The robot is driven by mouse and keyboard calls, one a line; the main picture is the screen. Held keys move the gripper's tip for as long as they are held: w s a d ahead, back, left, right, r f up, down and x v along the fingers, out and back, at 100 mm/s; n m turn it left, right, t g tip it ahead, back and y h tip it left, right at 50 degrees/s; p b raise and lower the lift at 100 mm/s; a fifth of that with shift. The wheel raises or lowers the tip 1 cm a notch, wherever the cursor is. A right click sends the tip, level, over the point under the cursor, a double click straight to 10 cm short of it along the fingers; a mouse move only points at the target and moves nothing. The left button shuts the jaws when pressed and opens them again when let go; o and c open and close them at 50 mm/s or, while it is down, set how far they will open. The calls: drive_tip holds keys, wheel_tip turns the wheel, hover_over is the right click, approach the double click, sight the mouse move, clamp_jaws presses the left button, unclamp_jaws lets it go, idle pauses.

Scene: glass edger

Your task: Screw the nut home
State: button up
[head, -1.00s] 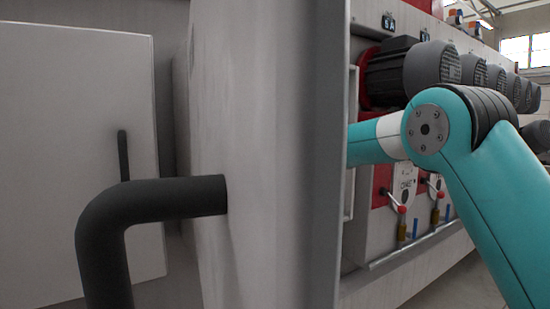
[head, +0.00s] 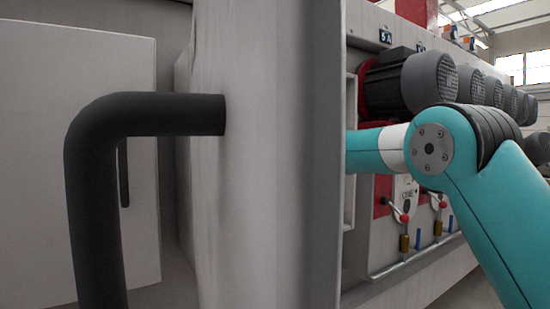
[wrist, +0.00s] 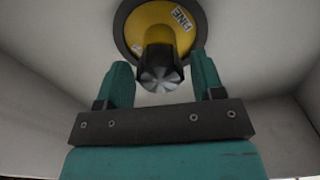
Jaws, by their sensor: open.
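In the wrist view, a dark nut (wrist: 160,75) with a shiny silvery end face sits in front of the middle of a yellow wheel (wrist: 150,22). The wheel has a dark rim and a label reading "FINE". My gripper (wrist: 160,66) is open. Its two teal fingers stand left and right of the nut, with a visible gap on each side. How far the fingertips reach along the nut I cannot tell. In the head view, my gripper, the nut and the wheel are hidden behind a pale panel.
The pale panel (head: 265,160) with a dark bent pipe handle (head: 95,180) fills the left and middle of the head view. Behind my arm are grey motors (head: 430,82) and red-knobbed levers (head: 404,218). In the wrist view, pale walls (wrist: 45,105) enclose the wheel.

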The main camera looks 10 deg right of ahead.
drive_tip(key=c, duration=0.8)
drive_tip(key=m+p, duration=0.1)
drive_tip(key=m, duration=0.3)
drive_tip(key=shift+r+p, duration=0.15)
drive_tip(key=shift+p, duration=0.2)
drive_tip(key=m+p, duration=0.1)
drive_tip(key=m, duration=0.4)
drive_tip(key=shift+p, duration=0.35)
drive_tip(key=o, duration=1.1)
drive_tip(key=shift+f, duration=0.2)
drive_tip(key=shift+c, duration=0.2)
drive_tip(key=shift+b, duration=0.35)
